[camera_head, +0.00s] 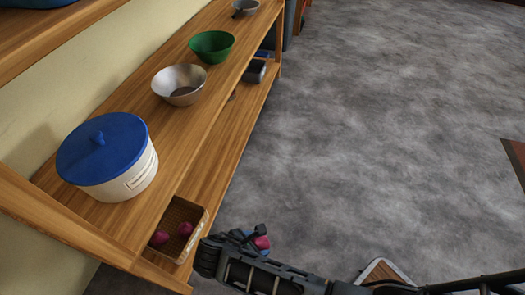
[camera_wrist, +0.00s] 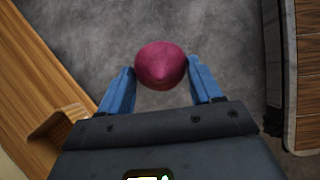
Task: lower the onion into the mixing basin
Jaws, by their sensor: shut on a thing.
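A red onion (camera_wrist: 160,66) is gripped between the blue fingers of my gripper (camera_wrist: 162,80) in the wrist view. In the head view the onion (camera_head: 262,242) shows at the end of my gripper (camera_head: 254,238), over the grey floor, to the right of the shelf unit. A silver metal bowl (camera_head: 180,85) stands on the upper wooden shelf, and a green bowl (camera_head: 212,46) stands behind it. Both look empty. I cannot tell by name which is the mixing basin. My gripper is well apart from both, nearer the camera.
A white pot with a blue lid (camera_head: 103,150) stands at the near end of the upper shelf (camera_head: 150,205). A wicker basket (camera_head: 180,207) with red onions is on the lower shelf, left of my gripper. Grey floor at right is mostly open.

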